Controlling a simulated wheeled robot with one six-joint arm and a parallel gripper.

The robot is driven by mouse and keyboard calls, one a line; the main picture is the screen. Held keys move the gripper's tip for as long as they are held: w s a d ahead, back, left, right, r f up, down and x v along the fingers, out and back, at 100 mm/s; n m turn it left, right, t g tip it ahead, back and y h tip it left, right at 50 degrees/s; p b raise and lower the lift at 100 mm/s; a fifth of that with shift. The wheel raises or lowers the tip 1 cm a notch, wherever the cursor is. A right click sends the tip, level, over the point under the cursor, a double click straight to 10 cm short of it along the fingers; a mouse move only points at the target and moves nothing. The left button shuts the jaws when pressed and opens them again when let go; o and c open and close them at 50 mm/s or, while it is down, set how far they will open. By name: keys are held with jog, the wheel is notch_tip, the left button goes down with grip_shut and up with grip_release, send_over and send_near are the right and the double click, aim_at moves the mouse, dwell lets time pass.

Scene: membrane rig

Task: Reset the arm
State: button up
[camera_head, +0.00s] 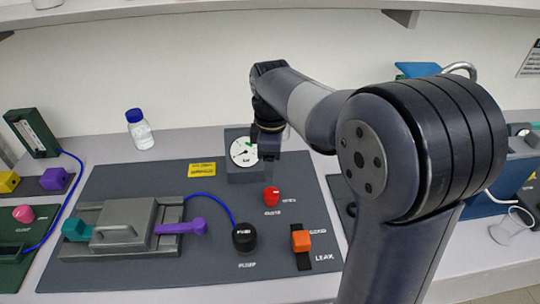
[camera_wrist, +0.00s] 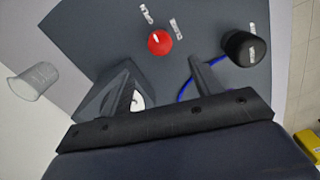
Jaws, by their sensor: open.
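My gripper (camera_head: 268,150) hangs at the end of my bent arm, just right of the gauge (camera_head: 243,152) and partly in front of its box. In the wrist view my gripper (camera_wrist: 160,78) has its two fingers spread with nothing between them. The red knob (camera_head: 271,195) is on the dark panel below my gripper; the red knob also shows in the wrist view (camera_wrist: 160,42), beyond the fingertips. The black pump knob (camera_head: 244,237) stands nearer the front. The gauge face (camera_wrist: 138,99) is partly hidden by a finger in the wrist view.
A grey clamp block (camera_head: 125,224) with teal and purple handles sits at left on the panel. An orange switch (camera_head: 301,238) is at the front right. A blue-capped bottle (camera_head: 139,130) stands behind. A clear beaker (camera_head: 515,226) is at right. A shelf (camera_head: 200,8) runs above.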

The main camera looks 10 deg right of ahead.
aim_at(272, 192)
notch_tip(272, 192, down, 11)
jog(key=shift+r, duration=0.1)
dwell(0.3)
dwell(0.5)
jog(key=m, duration=0.8)
jog(key=shift+m, duration=0.4)
jog(key=m, duration=0.4)
jog(key=shift+m, duration=0.4)
jog(key=m, duration=0.4)
jog(key=shift+r+m, duration=0.3)
jog(key=shift+r, duration=0.85)
